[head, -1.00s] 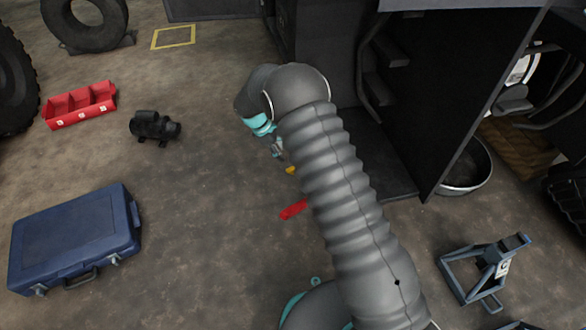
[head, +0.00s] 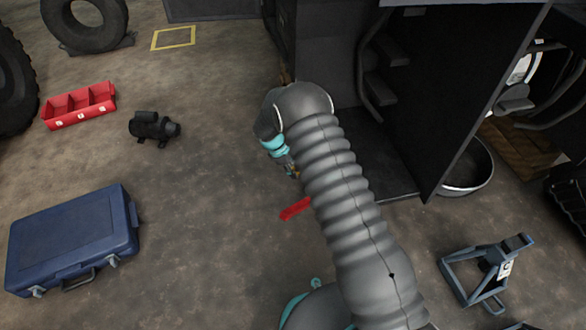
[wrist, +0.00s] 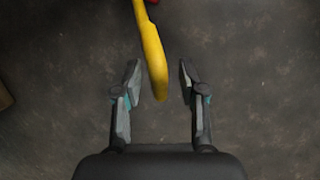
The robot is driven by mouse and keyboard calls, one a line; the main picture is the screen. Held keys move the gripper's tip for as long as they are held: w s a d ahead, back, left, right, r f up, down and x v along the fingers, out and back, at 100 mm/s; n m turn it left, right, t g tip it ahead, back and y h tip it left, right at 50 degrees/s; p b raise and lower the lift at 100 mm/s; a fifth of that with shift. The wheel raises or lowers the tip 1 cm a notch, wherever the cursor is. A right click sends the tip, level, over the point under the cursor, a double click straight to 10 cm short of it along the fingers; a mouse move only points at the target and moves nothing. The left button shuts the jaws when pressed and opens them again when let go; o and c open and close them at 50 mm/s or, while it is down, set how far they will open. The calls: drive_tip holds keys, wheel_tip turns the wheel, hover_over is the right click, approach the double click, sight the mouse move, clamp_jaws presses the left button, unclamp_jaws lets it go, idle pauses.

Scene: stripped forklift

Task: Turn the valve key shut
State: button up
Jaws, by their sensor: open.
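A yellow bar, likely the valve key (wrist: 152,50), comes down from the top of the wrist view and ends between the two fingers. My gripper (wrist: 160,80) is open, one finger on each side of the bar, with a gap to both. The bar is nearer the left fingertip at its upper part. In the head view my gripper (head: 291,169) points down beside my arm, and the bar is almost wholly hidden there. What the bar is fixed to is out of sight.
A red piece (head: 295,208) shows beside my arm; a bit of red (wrist: 183,16) also shows by the bar. A blue case (head: 70,235), a red tray (head: 82,112) and a black motor-like unit (head: 150,127) stand left. The dark forklift body (head: 450,90) is close on the right.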

drive_tip(key=shift+a, duration=0.1)
clamp_jaws()
drive_tip(key=shift+f+b, duration=0.15)
drive_tip(key=shift+b, duration=0.25)
drive_tip(key=shift+s+f+m+t+b, duration=0.15)
drive_tip(key=shift+m+t+b, duration=0.35)
drive_tip(key=shift+m+b, duration=0.4)
drive_tip(key=m+t+b, duration=0.1)
drive_tip(key=m, duration=0.1)
drive_tip(key=shift+s+m+t, duration=0.1)
drive_tip(key=shift+m+t, duration=0.2)
drive_tip(key=shift+m, duration=0.1)
drive_tip(key=m+t, duration=0.2)
drive_tip(key=m, duration=0.1)
drive_tip(key=shift+s+m, duration=0.1)
drive_tip(key=shift+m, duration=0.3)
drive_tip(key=shift+m+t+h, duration=0.3)
drive_tip(key=shift+m+t, duration=0.4)
drive_tip(key=shift+m, duration=0.8)
unclamp_jaws()
